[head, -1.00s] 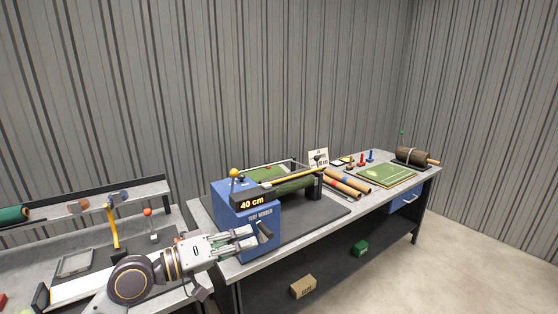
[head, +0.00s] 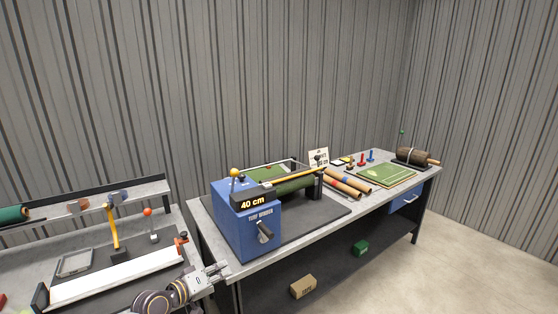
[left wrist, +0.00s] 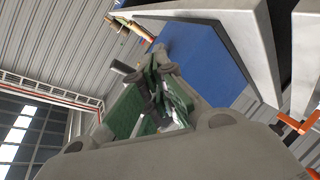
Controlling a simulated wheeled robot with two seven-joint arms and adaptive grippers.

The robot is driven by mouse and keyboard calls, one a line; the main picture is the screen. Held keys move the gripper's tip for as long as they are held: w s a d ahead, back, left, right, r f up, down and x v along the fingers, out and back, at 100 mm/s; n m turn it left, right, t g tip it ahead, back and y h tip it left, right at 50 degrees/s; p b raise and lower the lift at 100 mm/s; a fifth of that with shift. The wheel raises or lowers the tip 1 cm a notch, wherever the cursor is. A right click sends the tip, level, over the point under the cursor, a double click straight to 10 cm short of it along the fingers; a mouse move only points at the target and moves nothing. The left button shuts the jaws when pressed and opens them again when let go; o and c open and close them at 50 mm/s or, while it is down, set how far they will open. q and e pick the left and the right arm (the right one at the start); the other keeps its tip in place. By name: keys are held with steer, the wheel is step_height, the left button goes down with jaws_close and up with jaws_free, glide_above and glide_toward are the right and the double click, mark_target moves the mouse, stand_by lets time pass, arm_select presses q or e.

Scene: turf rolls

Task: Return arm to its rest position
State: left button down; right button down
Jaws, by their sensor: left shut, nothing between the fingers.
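My left gripper (head: 217,271) is low in the head view, in front of the gap between the two benches. It is shut and empty. In the left wrist view its fingers (left wrist: 160,95) show close together at the middle. The blue turf winder (head: 235,232) stands on the right bench, reads "40 cm", and has a dark crank handle on its front. My gripper is apart from it, below and to its left. Green turf (head: 295,186) lies on the winder. My right gripper is in neither view.
The left bench (head: 165,225) holds a white strip, a yellow post and a red-knobbed lever. The right bench (head: 345,225) holds cardboard tubes (head: 350,180), a green mat (head: 385,174) and a dark roll (head: 412,156). Boxes (head: 303,286) sit on the lower shelf. Floor at right is clear.

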arm_select(q)
steer(key=s+a+f+g+y, duration=0.15)
steer(key=s+a+f, duration=0.25)
steer(key=f, duration=1)
steer(key=s+a+f+g+y, duration=0.1)
steer(key=s+a+f+y, duration=0.3)
steer(key=f, duration=0.9)
steer(key=s+a+f+g+y, duration=0.1)
steer(key=s+a+f+g, duration=0.3)
steer(key=f, duration=1)
steer(key=s+d+f+m+g, duration=0.1)
steer(key=s+f, duration=0.6)
steer(key=s, duration=0.7)
steer(key=s+d+f+m+g+y, duration=0.1)
steer(key=s+f+m+g, duration=0.1)
steer(key=s+f, duration=0.6)
steer(key=s+d+f+m+g+y, duration=0.1)
steer(key=s+f, duration=0.7)
steer(key=s, duration=1.3)
steer(key=shift+d+m, duration=0.35)
steer(key=shift+m, duration=0.55)
steer(key=shift+s, duration=0.1)
